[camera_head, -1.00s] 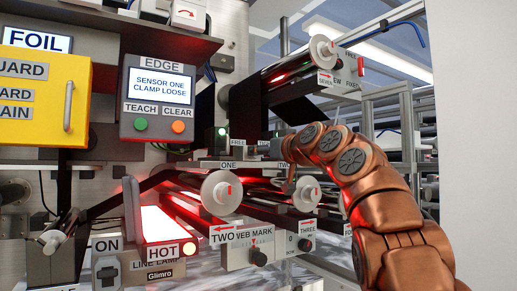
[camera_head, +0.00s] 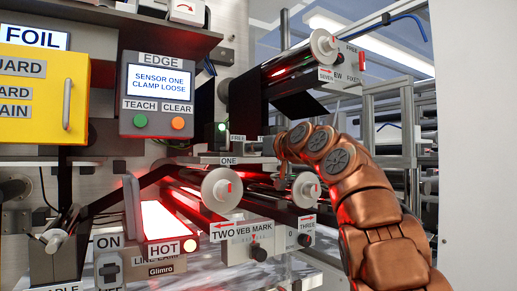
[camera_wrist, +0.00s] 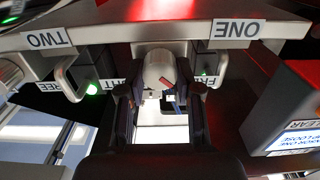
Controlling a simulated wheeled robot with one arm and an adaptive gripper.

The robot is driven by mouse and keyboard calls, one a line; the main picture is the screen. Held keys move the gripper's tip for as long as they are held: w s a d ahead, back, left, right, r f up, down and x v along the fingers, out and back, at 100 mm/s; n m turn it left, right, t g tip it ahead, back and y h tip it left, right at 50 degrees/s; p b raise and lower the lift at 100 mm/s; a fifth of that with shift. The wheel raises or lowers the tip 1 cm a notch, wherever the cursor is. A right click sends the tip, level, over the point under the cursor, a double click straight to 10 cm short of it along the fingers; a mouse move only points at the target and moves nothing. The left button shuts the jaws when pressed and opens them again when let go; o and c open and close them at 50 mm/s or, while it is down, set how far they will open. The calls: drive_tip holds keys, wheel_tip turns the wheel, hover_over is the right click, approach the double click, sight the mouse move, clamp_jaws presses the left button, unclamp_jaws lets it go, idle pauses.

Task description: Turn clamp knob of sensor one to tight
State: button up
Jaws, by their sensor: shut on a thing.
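The sensor one clamp knob is a grey round knob (camera_wrist: 157,66) with a red mark, under the plate labelled ONE and TWO in the wrist view, which shows the labels upside down. My gripper (camera_wrist: 161,88) has one dark finger on each side of the knob and is shut on it. The red mark slants between the fingers. In the head view my gripper (camera_head: 281,150) is at the ONE sensor plate (camera_head: 229,161), and my arm hides the knob. The EDGE panel (camera_head: 160,95) reads SENSOR ONE CLAMP LOOSE.
Sensor brackets with FREE labels flank the knob closely; a green light (camera_wrist: 92,88) glows on one. Below the plate are rollers with white end caps (camera_head: 221,190) and the WEB MARK box (camera_head: 248,242). A lit red lamp (camera_head: 165,222) is at lower left.

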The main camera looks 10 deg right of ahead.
clamp_jaws()
drive_tip(key=shift+m, duration=0.3)
drive_tip(key=m+p, duration=1.2)
drive_tip(key=m, duration=0.5)
drive_tip(key=shift+d+f, duration=0.1)
drive_tip(key=shift+d, duration=0.05)
drive_tip(key=shift+f+m+p, duration=0.1)
drive_tip(key=shift+m+p, duration=0.2)
drive_tip(key=o, duration=0.9)
unclamp_jaws()
